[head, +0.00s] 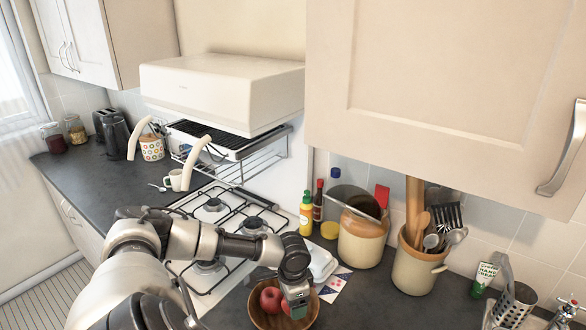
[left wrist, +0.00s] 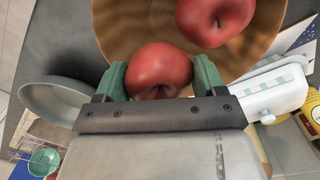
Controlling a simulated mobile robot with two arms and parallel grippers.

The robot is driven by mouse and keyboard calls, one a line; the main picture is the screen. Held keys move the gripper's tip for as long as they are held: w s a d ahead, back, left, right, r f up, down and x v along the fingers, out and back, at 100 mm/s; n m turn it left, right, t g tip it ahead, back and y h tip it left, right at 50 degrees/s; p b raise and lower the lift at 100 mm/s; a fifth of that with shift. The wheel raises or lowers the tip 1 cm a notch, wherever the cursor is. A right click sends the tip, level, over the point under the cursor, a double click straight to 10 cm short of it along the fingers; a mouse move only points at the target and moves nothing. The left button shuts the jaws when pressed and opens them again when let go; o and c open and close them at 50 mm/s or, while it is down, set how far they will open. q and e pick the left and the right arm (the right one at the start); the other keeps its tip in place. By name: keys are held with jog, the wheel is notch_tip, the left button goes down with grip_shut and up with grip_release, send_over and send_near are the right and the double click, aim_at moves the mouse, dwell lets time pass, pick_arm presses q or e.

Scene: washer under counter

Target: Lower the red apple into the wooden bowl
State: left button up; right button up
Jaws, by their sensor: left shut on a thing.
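The wooden bowl (head: 258,318) stands on the dark counter at the bottom of the head view, cut off by the frame edge. One red apple (head: 270,299) lies in it. My left gripper (head: 295,303) points down over the bowl's right part and is shut on a second red apple (left wrist: 158,68), which is mostly hidden behind the fingers in the head view. In the left wrist view the bowl (left wrist: 118,30) lies behind the held apple, with the loose apple (left wrist: 215,18) close beside it. I cannot tell if the held apple touches the bowl. My right gripper is not in view.
A gas hob (head: 212,212) is left of the bowl. A white dish (head: 322,262), a stoneware jar (head: 362,238), a utensil crock (head: 415,270) and bottles (head: 306,212) stand behind and right. A wall cupboard (head: 450,90) hangs above. Some counter right of the bowl is clear.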

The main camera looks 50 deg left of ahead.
pick_arm(q)
jog(key=shift+f, duration=0.25)
dwell(0.6)
jog(key=o, duration=1.1)
notch_tip(320, 180, up, 9)
jog(key=shift+a+r+b, duration=0.15)
jog(key=shift+r+b, duration=0.05)
jog(key=shift+b, duration=1.05)
jog(key=shift+r, duration=0.75)
